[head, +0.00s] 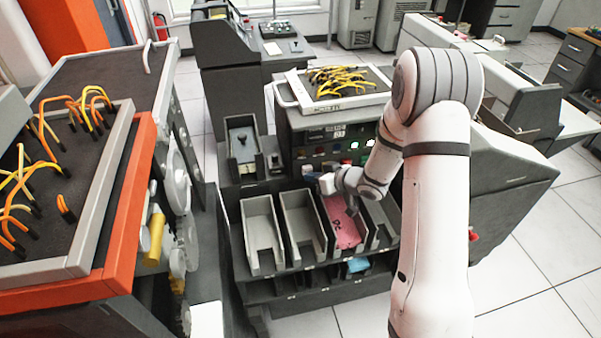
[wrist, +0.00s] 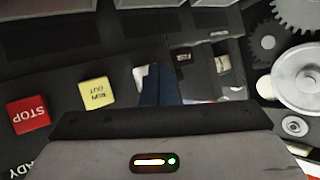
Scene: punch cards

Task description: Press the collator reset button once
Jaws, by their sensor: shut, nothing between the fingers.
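The collator (head: 293,133) stands in the middle of the head view, with a dark front panel above a row of card pockets. My gripper (head: 308,179) is at the left part of this panel, above the pockets. In the wrist view my blue gripper fingers (wrist: 161,86) are shut and empty. They partly cover a white button-like piece (wrist: 141,76) whose label I cannot read. Beside it are a yellow RUN OUT button (wrist: 94,94) and a red STOP button (wrist: 28,114), upside down. I cannot tell whether the fingers touch the panel.
Grey pockets (head: 258,231) line the collator's front; one holds pink cards (head: 344,229). A grey tray with yellow wires (head: 294,84) lies on top. An orange machine with gears (head: 119,220) stands close on the left.

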